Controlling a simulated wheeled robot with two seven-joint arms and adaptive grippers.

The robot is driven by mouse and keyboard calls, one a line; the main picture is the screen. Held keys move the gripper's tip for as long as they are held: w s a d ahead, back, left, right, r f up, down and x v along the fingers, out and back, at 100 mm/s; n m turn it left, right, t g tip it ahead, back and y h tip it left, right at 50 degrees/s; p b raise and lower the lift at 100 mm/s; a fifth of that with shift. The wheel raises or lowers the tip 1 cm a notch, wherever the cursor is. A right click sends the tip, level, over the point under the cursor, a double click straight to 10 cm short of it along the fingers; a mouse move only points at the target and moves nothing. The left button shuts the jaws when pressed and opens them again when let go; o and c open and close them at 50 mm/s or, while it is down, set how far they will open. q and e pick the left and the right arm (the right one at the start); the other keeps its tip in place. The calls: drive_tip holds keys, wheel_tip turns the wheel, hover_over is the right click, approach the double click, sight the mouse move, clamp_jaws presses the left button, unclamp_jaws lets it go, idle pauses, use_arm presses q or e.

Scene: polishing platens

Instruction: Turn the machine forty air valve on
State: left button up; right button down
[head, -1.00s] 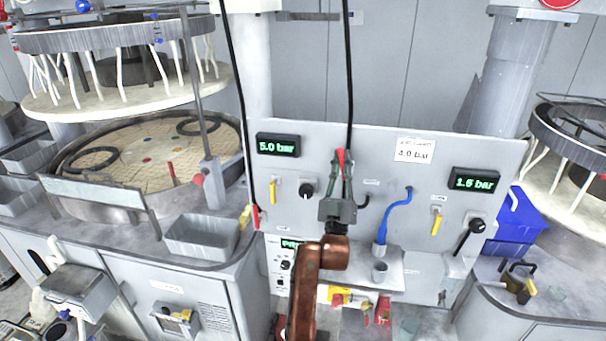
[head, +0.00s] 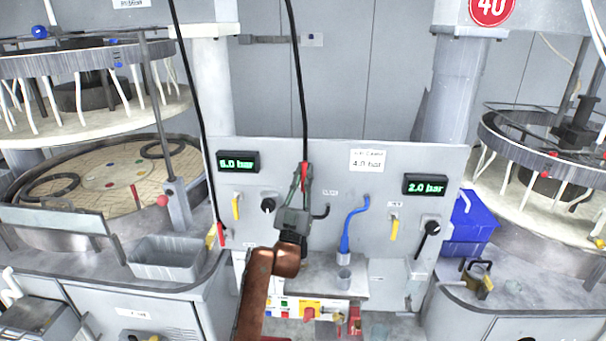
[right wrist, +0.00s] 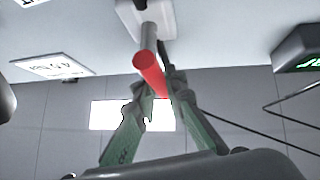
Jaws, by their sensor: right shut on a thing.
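A grey control panel (head: 285,160) stands in the middle, with an upright red-ended lever (head: 304,172) near its centre top. My right gripper (head: 303,185) is shut on this lever. In the right wrist view the lever's red end (right wrist: 149,72) lies between the green fingers (right wrist: 150,110), and its grey shaft runs to a pale block. The fingers partly hide the lever in the head view. The right display (head: 425,185) reads 2.0 bar. The left display (head: 238,162) reads about 6.0 bar, blurred. A red 40 sign (head: 491,8) is at top right. My left gripper is out of view.
Yellow levers (head: 236,208) (head: 394,229) and black knobs (head: 268,205) (head: 432,227) sit on the panel. A blue hose (head: 352,225) hangs right of my arm. Black cables (head: 297,70) hang in front. Polishing machines flank the panel, with a blue bin (head: 470,220) at right.

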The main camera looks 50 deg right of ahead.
drive_tip(key=c, duration=2)
unclamp_jaws()
drive_tip(key=shift+o, duration=0.2)
drive_tip(key=shift+a+f, duration=0.15)
drive_tip(key=shift+f, duration=0.15)
drive_tip(key=v, duration=0.6)
drive_tip(key=shift+s+a+f, duration=0.2)
drive_tip(key=shift+s+a, duration=0.05)
drive_tip(key=shift+a, duration=0.05)
